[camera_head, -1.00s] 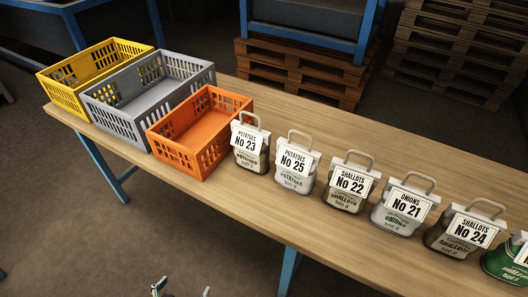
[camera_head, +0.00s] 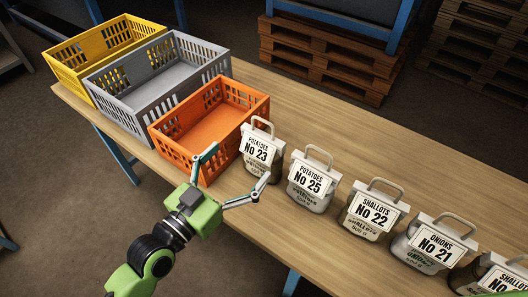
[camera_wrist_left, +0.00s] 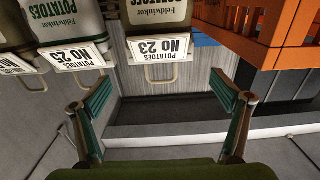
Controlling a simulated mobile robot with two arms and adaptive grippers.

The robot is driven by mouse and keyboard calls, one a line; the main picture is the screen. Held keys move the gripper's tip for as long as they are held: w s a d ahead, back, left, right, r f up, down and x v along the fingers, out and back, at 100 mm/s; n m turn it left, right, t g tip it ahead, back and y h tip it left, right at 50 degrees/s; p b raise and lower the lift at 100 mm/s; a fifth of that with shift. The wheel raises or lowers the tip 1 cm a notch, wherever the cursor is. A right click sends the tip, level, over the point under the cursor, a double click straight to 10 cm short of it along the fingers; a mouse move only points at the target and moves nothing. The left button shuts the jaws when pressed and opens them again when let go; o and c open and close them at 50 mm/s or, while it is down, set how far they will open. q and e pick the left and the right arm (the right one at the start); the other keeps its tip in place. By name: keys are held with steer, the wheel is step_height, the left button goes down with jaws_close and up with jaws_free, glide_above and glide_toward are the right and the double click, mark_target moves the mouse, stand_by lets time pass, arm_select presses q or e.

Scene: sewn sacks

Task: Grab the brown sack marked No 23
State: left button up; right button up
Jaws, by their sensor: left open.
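The sack marked No 23 (camera_head: 250,165) stands on the table just right of the orange crate. It has a white POTATOES label, a pale top handle and a dark brownish body, partly hidden by my gripper. In the left wrist view the No 23 sack (camera_wrist_left: 158,14) appears upside down at the top, its handle hanging toward the gap between my fingers. My left gripper (camera_head: 237,168) is open and empty in front of the sack, its fingers spread to either side. The wrist view shows both fingers of the left gripper (camera_wrist_left: 165,92) apart. My right gripper is not seen.
The orange crate (camera_head: 167,147) stands close on the left of No 23, with grey (camera_head: 112,108) and yellow (camera_head: 68,76) crates beyond. Sack No 25 (camera_head: 311,184) stands to the right, followed by No 22 (camera_head: 372,215) and No 21 (camera_head: 427,247). Bare tabletop lies behind the sacks.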

mark_target(260, 138)
arm_select(q)
steer(key=x, duration=0.4)
steer(key=shift+w, duration=0.15)
steer(key=shift+w+d+r+p, duration=0.1)
steer(key=shift+w+d+p, duration=0.25)
steer(key=shift+w, duration=0.05)
steer(key=p+x, duration=0.1)
steer(key=x, duration=0.2)
steer(key=shift+w+d+r, duration=0.15)
steer(key=shift+w+d, duration=0.05)
steer(key=shift+w, duration=0.1)
steer(key=shift+w+d, duration=0.3)
steer(key=shift+w, duration=0.05)
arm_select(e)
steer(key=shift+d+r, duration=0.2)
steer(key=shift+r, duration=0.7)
arm_select(q)
steer(key=c, duration=1.9)
steer(key=shift+o, duration=0.2)
steer(key=shift+r, duration=0.15)
